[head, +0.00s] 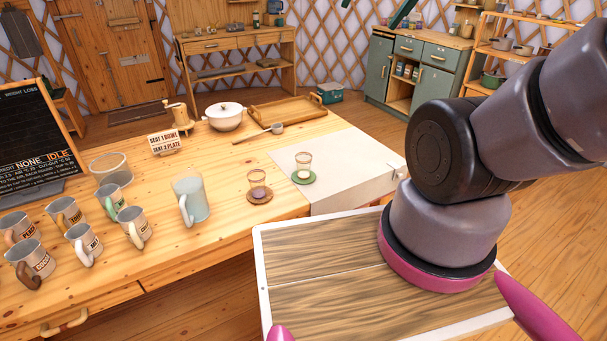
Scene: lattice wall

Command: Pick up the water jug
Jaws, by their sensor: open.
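The water jug (194,203) is a clear, straight-sided vessel with pale bluish water and a whitish handle on its left side. It stands upright on the wooden table (240,170), right of the mugs and left of a small glass on a brown coaster. Nothing touches it that I can see. My arm rises at the right and leaves the picture at the upper right. My gripper is out of view, so its place relative to the jug is hidden.
Several labelled mugs (80,243) stand close left of the jug, with a glass bowl (111,168) behind them. Two small glasses (258,192) (303,166) stand on coasters to its right. A white pot (225,116), ladle (262,133) and wooden tray (287,112) are farther back.

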